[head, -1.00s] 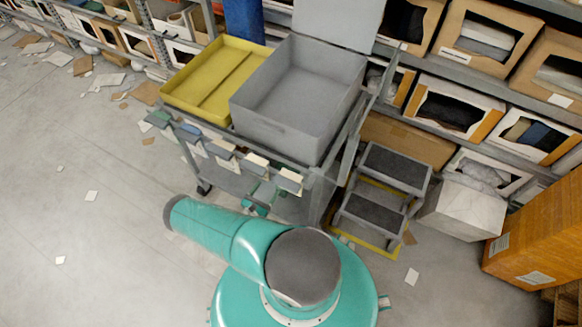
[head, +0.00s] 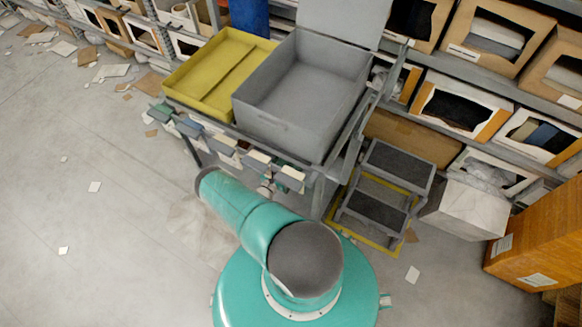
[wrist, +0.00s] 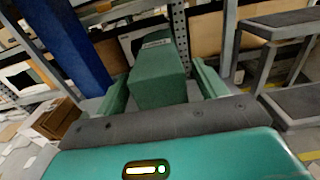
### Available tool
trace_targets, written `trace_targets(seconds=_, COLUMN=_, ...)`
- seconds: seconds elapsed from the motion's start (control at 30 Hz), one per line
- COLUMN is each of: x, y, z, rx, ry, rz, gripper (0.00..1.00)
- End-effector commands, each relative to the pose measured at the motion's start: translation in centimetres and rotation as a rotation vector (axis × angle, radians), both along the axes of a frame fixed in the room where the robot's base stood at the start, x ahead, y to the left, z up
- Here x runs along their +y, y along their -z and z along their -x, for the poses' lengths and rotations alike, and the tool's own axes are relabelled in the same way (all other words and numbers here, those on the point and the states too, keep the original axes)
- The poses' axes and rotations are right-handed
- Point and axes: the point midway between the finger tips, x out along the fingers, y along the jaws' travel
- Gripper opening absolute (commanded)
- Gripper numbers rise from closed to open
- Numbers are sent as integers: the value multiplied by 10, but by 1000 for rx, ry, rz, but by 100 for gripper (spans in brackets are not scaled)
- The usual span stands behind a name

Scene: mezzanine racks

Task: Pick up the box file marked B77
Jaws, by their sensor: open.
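In the wrist view, a dark green box (wrist: 158,86) stands between the two green fingers of my gripper (wrist: 160,70). A small pale label sits near its top edge, too small to read, so I cannot tell whether it says B77. The gripper is open, with a finger on each side of the box and a visible gap at each side. How deep the box sits between the fingers is unclear. In the head view, my arm reaches toward the front of the cart, and my gripper is hidden there.
A grey cart holds a yellow tray (head: 185,103) and a grey bin (head: 275,128). A grey step stool (head: 375,213) stands right of the cart, with racks of boxes behind. An orange-brown cabinet (head: 545,235) is at far right. Open floor with scattered papers lies left.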

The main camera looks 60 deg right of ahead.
Motion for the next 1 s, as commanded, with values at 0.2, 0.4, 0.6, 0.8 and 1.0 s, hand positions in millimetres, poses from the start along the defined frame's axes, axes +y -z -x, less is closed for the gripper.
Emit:
trace_targets(seconds=0.2, x=-27, y=1, z=-1, rx=-2, ry=1, rz=0, gripper=71)
trace_targets(seconds=0.4, x=-28, y=1, z=-2, rx=-1, ry=0, rz=0, gripper=71)
trace_targets(seconds=0.6, x=-28, y=1, z=-2, rx=-1, ry=0, rz=0, gripper=38)
trace_targets(seconds=0.8, x=-28, y=1, z=-2, rx=-1, ry=0, rz=0, gripper=0)
trace_targets(seconds=1.0, x=-28, y=0, z=-2, rx=-1, ry=-1, rz=1, gripper=0)
